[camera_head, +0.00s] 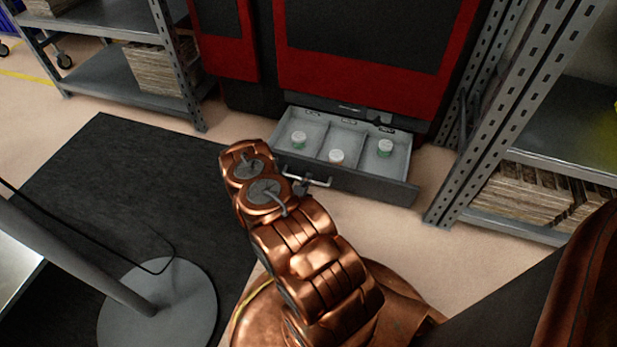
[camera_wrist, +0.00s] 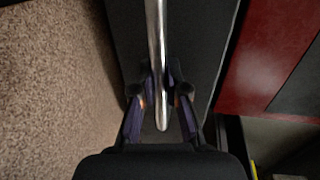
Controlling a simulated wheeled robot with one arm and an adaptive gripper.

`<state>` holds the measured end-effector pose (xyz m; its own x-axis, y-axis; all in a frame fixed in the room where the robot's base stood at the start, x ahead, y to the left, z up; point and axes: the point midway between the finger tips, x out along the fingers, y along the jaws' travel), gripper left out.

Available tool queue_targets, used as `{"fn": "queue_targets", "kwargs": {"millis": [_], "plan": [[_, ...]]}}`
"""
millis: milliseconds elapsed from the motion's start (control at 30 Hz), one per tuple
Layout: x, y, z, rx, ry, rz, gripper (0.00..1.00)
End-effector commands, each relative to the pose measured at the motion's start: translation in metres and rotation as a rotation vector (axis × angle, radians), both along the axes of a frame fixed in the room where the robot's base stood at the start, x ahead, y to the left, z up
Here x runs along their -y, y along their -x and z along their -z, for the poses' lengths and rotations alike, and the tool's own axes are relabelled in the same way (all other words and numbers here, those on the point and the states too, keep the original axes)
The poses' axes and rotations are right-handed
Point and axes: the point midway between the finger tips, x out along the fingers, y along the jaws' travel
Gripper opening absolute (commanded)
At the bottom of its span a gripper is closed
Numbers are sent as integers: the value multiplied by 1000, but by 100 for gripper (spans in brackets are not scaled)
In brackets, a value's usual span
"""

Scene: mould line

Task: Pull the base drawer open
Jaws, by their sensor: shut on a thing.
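The base drawer (camera_head: 375,185) is a dark-fronted drawer low in the black and red machine. It stands open, and its light grey inside shows with three compartments. The drawer's metal bar handle (camera_head: 308,179) also shows in the wrist view (camera_wrist: 156,60). My gripper (camera_wrist: 162,98) has its fingers on both sides of the bar and is shut on it. In the head view my arm hides part of the drawer front's left end.
A grey metal rack (camera_head: 478,140) with stacked brown boards stands close on the drawer's right. Another rack (camera_head: 165,98) stands at the left. A black mat (camera_head: 110,190) and a round-footed stand (camera_head: 160,305) are at left. Pale floor lies before the drawer.

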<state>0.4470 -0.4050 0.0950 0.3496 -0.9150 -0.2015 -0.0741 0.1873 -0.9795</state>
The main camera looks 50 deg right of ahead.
Motion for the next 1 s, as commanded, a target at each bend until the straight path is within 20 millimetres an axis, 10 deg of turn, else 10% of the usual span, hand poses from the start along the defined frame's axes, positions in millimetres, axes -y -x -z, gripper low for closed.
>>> {"fn": "queue_targets", "kwargs": {"millis": [300, 333, 567, 1000], "plan": [[-1, -2, 0, 2, -1, -4, 0], [-1, -2, 0, 2, 0, -4, 16], [-1, -1, 0, 1, 0, -2, 39], [-9, 0, -1, 1, -1, -5, 39]]}}
